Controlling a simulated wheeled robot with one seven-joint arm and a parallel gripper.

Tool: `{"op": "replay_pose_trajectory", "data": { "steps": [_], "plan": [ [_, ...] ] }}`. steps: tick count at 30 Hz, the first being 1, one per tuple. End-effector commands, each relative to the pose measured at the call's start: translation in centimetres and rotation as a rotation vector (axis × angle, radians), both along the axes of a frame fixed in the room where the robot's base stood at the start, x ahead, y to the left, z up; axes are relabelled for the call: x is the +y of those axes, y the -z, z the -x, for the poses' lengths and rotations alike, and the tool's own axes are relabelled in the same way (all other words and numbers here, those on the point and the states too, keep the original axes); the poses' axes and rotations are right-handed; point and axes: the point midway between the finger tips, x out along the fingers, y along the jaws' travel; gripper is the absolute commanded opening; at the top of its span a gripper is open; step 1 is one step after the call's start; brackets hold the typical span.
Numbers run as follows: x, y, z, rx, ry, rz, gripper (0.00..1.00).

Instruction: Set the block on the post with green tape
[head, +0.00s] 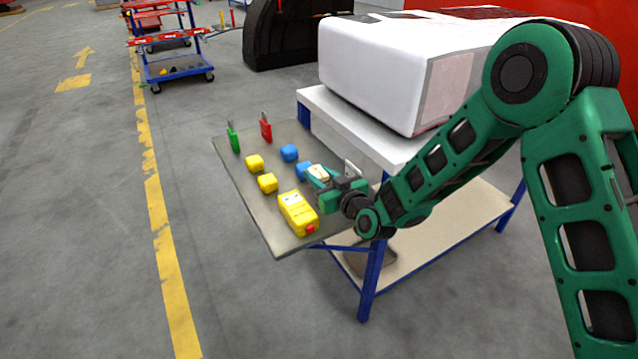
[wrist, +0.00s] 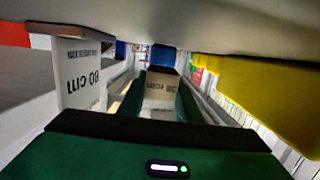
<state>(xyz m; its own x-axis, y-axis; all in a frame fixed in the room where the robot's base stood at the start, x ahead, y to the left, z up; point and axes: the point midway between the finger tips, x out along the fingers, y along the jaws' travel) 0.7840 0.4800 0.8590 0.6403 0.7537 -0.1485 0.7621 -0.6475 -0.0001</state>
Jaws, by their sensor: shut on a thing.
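My gripper (head: 317,177) is shut on a small beige block with dark print (wrist: 159,92). The block also shows between my fingers in the head view (head: 319,171). It is low over the right side of the grey board; I cannot tell whether it touches the board. The post with green tape (head: 233,137) stands upright at the board's far left corner, well away from the block. A post with red tape (head: 266,126) stands to its right.
Blue blocks (head: 289,152) and yellow blocks (head: 255,163) lie between my gripper and the posts. One blue block is close to my fingertips. A yellow box with a red button (head: 298,213) is at the near side. A white plate marked 80 cm (wrist: 82,75) stands beside my gripper.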

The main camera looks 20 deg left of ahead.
Motion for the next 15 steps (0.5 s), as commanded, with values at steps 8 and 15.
{"op": "replay_pose_trajectory", "data": {
  "steps": [8,15],
  "plan": [
    [0.1,3.2,0.1,0.001,-0.001,0.001,0.06],
    [0.0,3.2,0.1,0.001,0.0,0.001,0.06]
  ]
}}
